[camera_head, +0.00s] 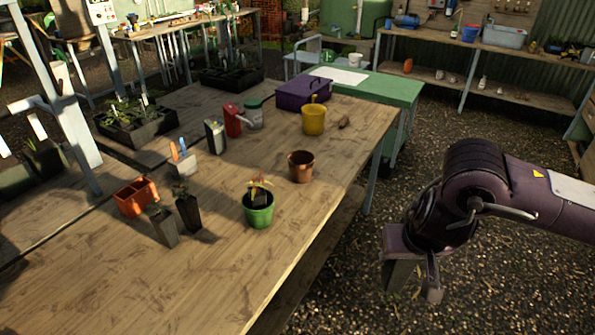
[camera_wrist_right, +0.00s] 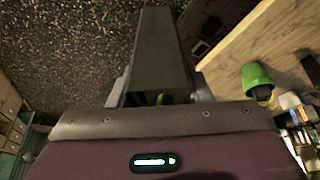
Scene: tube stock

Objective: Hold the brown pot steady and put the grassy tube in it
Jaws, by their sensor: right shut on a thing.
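The brown pot (camera_head: 301,167) stands upright and looks empty on the wooden table, near its right edge, with no gripper at it. My right gripper (camera_head: 414,280) is out past the table's right edge, over the gravel, apart from the pot. It is shut on a dark grey tapered tube (camera_head: 399,272), which also shows in the right wrist view (camera_wrist_right: 155,50). A little green shows at the tube's near end there, but most of the plant is hidden, so I cannot tell that it is grassy. My left gripper is not in view.
A green pot (camera_head: 258,213) with a planted tube stands in front of the brown pot. A yellow pot (camera_head: 314,121) is behind it. Two planted tubes (camera_head: 187,212) and an orange tray (camera_head: 134,198) stand further left. The table's front is clear.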

